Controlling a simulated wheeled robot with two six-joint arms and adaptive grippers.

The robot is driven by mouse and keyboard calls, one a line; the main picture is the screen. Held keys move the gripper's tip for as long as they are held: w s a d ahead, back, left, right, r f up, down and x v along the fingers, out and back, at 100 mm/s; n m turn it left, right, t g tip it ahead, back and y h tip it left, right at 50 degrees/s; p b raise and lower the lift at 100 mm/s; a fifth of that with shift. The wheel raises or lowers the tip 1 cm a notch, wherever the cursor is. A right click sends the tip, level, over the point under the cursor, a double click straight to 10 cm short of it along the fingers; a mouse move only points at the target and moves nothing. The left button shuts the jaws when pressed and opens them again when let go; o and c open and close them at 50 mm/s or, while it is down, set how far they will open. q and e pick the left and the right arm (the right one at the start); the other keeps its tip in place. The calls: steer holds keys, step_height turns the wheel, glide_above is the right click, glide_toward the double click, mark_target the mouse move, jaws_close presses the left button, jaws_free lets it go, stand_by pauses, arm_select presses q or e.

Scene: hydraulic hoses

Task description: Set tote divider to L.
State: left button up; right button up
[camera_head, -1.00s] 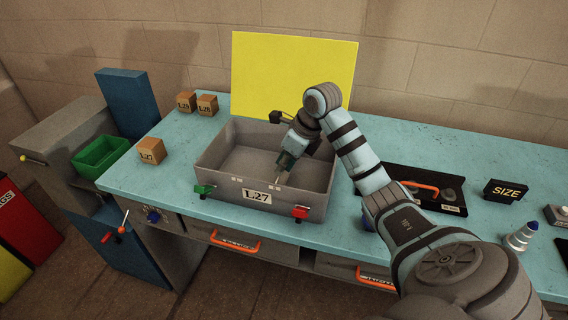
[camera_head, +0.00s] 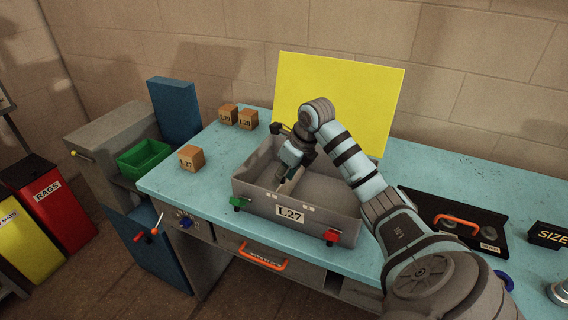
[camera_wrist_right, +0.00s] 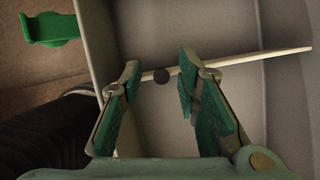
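The grey tote (camera_head: 252,199), labelled L.27, stands on the bench with a green latch (camera_head: 238,203) at its front left and a red latch (camera_head: 332,237) at its front right. My right gripper (camera_head: 281,184) reaches down inside it. The green latch also shows there (camera_wrist_right: 50,28). My left gripper is not in view.
A yellow panel (camera_head: 345,95) stands behind the tote. Small labelled boxes (camera_head: 191,158) sit to its left, beyond them a green bin (camera_head: 144,158). A black tray with an orange handle (camera_head: 456,224) lies to the right.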

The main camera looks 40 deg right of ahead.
steer(key=shift+w, duration=0.1)
steer(key=v, duration=1.2)
steer(key=shift+w, duration=0.1)
